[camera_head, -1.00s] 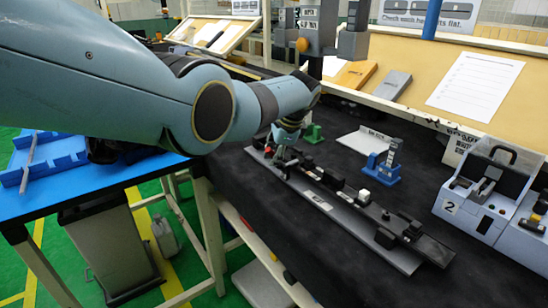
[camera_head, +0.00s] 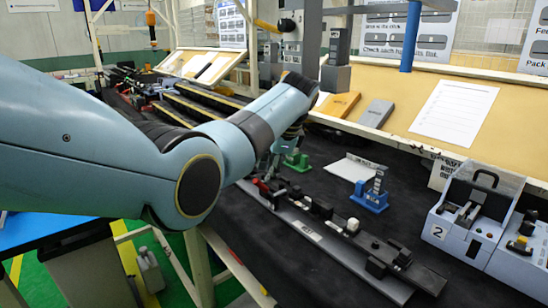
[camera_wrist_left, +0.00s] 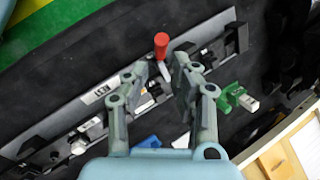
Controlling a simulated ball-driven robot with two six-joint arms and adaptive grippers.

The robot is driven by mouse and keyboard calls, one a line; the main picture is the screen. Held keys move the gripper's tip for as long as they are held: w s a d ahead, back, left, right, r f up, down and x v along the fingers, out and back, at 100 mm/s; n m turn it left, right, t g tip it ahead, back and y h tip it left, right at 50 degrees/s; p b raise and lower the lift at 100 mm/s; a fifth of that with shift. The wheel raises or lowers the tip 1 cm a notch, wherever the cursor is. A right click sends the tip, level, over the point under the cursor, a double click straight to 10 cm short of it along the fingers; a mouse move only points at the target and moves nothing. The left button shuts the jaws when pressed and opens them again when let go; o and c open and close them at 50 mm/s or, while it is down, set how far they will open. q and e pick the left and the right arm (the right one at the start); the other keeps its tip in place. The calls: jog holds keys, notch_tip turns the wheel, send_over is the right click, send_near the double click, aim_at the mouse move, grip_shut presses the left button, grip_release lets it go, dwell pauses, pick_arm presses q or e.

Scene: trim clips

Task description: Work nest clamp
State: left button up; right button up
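The work nest is a long grey rail (camera_head: 330,239) with black fixtures, lying on the dark bench top. At its far left end is a clamp with a red handle (camera_head: 262,186). In the left wrist view the red handle (camera_wrist_left: 161,46) stands up at the rail's edge, with a pale metal part below it. My left gripper (camera_wrist_left: 157,68) is open, its two fingers spread on either side of the handle's line; I cannot tell whether they touch it. In the head view the gripper (camera_head: 272,164) is partly hidden by my own arm, above the rail's far end. My right gripper is out of view.
A green fixture (camera_head: 297,161) and a blue fixture (camera_head: 371,195) stand behind the rail. A white plate (camera_head: 350,168) lies between them. A grey station marked 2 (camera_head: 473,211) stands at right.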

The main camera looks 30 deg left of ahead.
pick_arm(q)
jog(key=shift+v, duration=2.3)
jog(key=s+a+f+g+b, duration=0.1)
jog(key=s+f+g+b, duration=0.1)
jog(key=s+f, duration=1)
jog(key=s+f+g+b, duration=0.1)
jog(key=s+f+b, duration=0.2)
jog(key=s+f, duration=0.9)
jog(key=s+a+f+g+b, duration=0.15)
jog(key=s+f, duration=0.55)
jog(key=f, duration=1.1)
jog(key=s+d+f+n+h+b, duration=0.1)
jog(key=s+f+n+b, duration=0.1)
jog(key=s+f, duration=0.7)
jog(key=s+f+n+h+b, duration=0.15)
jog(key=s+f, duration=0.35)
jog(key=s, duration=0.9)
jog(key=s+d+f+n+h+b, duration=0.1)
jog(key=s+f+n+b, duration=0.15)
jog(key=s+f, duration=0.65)
jog(key=w+n+t, duration=0.1)
jog(key=t, duration=0.1)
jog(key=w+r+n+t, duration=0.1)
jog(key=n, duration=0.1)
jog(key=shift+w+d+t, duration=0.15)
jog(key=shift+t, duration=0.2)
